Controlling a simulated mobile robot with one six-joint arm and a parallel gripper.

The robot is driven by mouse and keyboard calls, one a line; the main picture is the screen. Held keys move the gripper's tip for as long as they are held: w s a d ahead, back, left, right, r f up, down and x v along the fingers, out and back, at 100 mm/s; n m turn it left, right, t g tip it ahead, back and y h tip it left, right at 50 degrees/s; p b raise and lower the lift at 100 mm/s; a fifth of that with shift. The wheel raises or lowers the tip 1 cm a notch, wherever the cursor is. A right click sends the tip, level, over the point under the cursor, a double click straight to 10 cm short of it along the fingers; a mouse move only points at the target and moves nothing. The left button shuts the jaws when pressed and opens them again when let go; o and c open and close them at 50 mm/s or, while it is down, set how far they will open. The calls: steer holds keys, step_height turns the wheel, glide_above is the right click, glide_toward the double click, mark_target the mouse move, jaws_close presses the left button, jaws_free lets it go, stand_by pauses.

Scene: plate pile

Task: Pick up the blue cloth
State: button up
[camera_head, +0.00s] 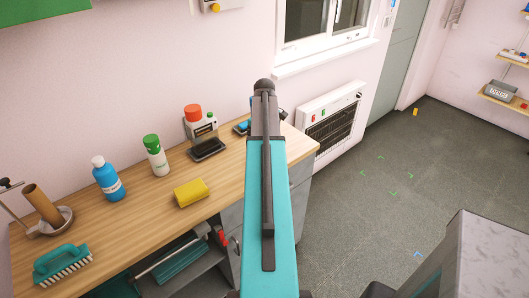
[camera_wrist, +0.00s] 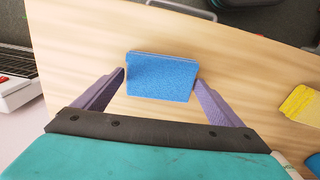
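The blue cloth (camera_wrist: 162,78) is a flat, roughly rectangular pad in the upper middle of the wrist view, over the wooden worktop. My gripper (camera_wrist: 161,75) is open wide, with one purple finger at the cloth's left edge and the other at its right edge. The fingertips look very close to the edges; I cannot tell whether they touch.
The worktop (camera_head: 130,210) also holds a yellow sponge (camera_head: 191,192), a green-capped bottle (camera_head: 156,155), a blue bottle (camera_head: 108,180), a red-topped device (camera_head: 200,124) and a teal brush (camera_head: 62,262). A white heater (camera_head: 331,124) stands beyond the worktop's end.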

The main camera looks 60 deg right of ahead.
steer(key=c, duration=0.5)
steer(key=shift+r, duration=0.15)
steer(key=shift+c, duration=0.2)
steer(key=shift+r+b, duration=0.7)
steer(key=shift+r, duration=0.45)
steer(key=s+d+r+b, duration=0.2)
steer(key=s+b, duration=0.2)
steer(key=s, duration=1.2)
steer(key=shift+d+r, duration=0.2)
